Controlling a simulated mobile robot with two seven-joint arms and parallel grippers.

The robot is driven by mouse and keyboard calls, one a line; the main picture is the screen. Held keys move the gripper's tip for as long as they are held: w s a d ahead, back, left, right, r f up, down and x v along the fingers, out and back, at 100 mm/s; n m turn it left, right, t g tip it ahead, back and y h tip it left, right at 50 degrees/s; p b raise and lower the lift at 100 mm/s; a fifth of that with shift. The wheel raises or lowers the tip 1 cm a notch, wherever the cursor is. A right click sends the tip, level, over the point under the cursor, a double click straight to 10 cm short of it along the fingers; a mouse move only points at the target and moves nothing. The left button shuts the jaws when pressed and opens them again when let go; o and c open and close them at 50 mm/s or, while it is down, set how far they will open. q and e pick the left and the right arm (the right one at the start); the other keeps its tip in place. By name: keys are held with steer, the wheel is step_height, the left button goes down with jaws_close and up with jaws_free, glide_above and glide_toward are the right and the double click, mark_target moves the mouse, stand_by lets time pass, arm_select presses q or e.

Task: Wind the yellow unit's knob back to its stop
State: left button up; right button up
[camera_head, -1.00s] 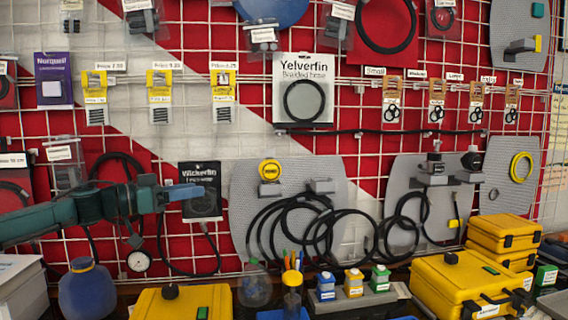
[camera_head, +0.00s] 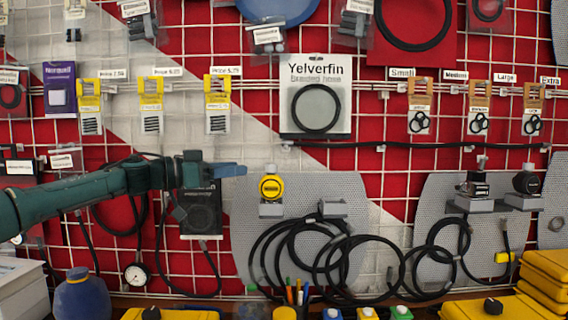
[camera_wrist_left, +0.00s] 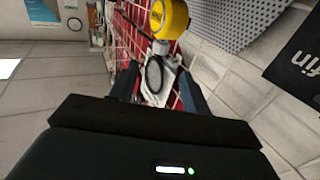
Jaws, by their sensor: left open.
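The yellow round unit (camera_head: 271,187) is mounted on a grey perforated panel (camera_head: 345,187) on the wall grid. It has a dark mark on its front; I cannot make out its knob separately. It also shows in the left wrist view (camera_wrist_left: 168,18) at the top, beyond the fingers. My left gripper (camera_head: 228,170) points right, just left of the unit and slightly above it in the head view, apart from it. In the left wrist view its two blue-grey fingers (camera_wrist_left: 158,88) are spread with nothing held between them. My right gripper is not in view.
Black hoses (camera_head: 320,250) hang in loops below the unit. A hanging packet (camera_head: 201,212) is behind my left gripper. A dial gauge (camera_head: 136,275) hangs lower left. Black-topped units (camera_head: 477,185) sit on another panel at the right. Yellow cases (camera_head: 545,285) stand at lower right.

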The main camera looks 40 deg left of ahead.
mark_target(278, 176)
arm_select(q)
steer(key=shift+p+x, duration=1.3)
steer(key=shift+x, duration=2.15)
steer(key=shift+b+x, duration=0.3)
steer(key=shift+x, duration=2.25)
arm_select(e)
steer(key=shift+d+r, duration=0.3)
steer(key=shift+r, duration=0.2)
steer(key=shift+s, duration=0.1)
arm_select(q)
steer(key=shift+a, duration=0.1)
steer(key=c, duration=1)
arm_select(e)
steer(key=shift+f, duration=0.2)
